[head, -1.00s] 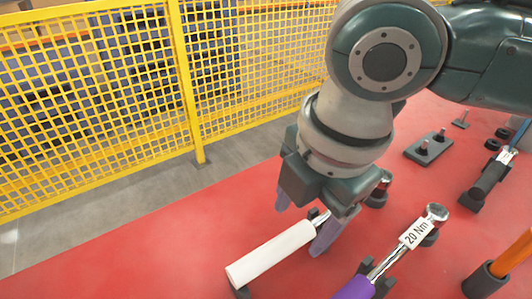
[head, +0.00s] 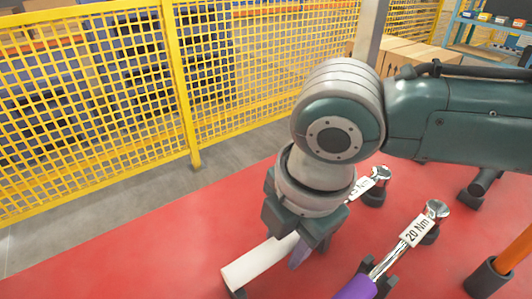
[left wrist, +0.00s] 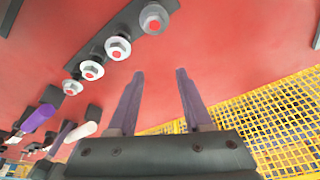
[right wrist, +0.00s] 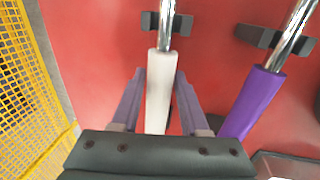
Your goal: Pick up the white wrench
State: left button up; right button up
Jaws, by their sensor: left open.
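The white wrench (head: 258,262) lies in holders on the red surface. In the head view its handle runs under my right gripper (head: 286,250), and its chrome head shows beyond the wrist. In the right wrist view the white handle (right wrist: 160,90) lies between the two fingers of my right gripper (right wrist: 160,75). The fingers are spread, one on each side of the handle, and I cannot tell whether they touch it. My left gripper (left wrist: 160,75) is open and empty over the red surface, outside the head view. The white handle also shows small in the left wrist view (left wrist: 83,131).
A purple-handled wrench (head: 358,288) marked 20 Nm lies to the right of the white one. Yellow mesh fencing (head: 90,110) runs behind. Several bolts (left wrist: 118,47) show in the left wrist view.

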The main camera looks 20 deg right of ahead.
grip_shut()
dwell(0.5)
